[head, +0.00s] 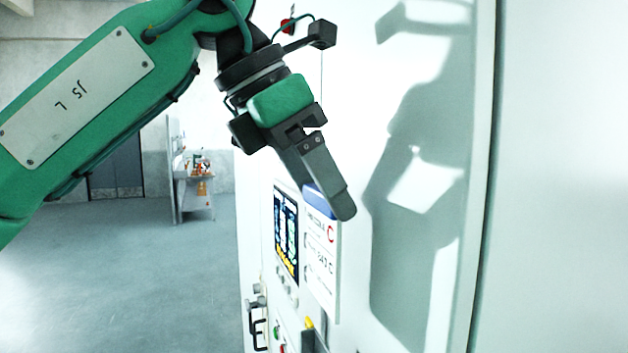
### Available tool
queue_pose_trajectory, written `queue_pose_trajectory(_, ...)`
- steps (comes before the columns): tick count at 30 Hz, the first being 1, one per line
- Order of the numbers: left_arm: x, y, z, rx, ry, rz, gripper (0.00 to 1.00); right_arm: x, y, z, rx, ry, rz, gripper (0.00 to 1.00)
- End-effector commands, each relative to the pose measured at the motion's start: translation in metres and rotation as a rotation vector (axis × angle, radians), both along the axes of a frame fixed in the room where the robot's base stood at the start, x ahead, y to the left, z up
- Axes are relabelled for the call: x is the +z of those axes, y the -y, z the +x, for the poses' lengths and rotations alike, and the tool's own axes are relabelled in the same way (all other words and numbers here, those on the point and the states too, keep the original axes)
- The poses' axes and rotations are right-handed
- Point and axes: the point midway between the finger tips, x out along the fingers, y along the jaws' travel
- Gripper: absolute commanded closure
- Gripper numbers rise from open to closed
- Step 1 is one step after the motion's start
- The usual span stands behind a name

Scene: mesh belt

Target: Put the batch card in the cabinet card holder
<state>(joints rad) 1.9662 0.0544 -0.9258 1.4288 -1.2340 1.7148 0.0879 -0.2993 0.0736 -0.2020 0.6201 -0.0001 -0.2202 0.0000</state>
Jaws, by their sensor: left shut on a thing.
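The batch card (321,262) is a white sheet with dark print, a red mark and a blue top edge. My left gripper (338,208) comes in from the upper left and is shut on the card's blue top edge. The card hangs upright below the fingers, in front of the white cabinet (345,110). One finger hides part of the blue edge. A grey piece (320,338) low on the cabinet, under the card, may be the card holder; it is partly cut off by the frame. My right gripper is not in view.
A display (286,232) with lit readouts is on the cabinet just left of the card, with buttons and a black handle (257,333) below. My arm's shadow falls on the cabinet. Open floor (130,270) lies left, with a distant bench (194,187).

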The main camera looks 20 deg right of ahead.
Motion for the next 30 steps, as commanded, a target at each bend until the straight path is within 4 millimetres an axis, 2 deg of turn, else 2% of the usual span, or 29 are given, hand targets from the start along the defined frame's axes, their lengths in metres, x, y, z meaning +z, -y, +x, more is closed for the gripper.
queue_pose_trajectory(9,-0.022,0.000,0.000,0.000,0.000,0.001,0.55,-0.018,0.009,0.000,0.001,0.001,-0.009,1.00)
queue_pose_trajectory(19,-0.052,0.000,0.000,0.000,0.000,-0.001,0.55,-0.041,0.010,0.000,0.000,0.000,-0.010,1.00)
queue_pose_trajectory(30,-0.058,0.000,0.000,-0.001,0.001,0.000,0.55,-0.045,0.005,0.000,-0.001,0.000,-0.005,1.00)
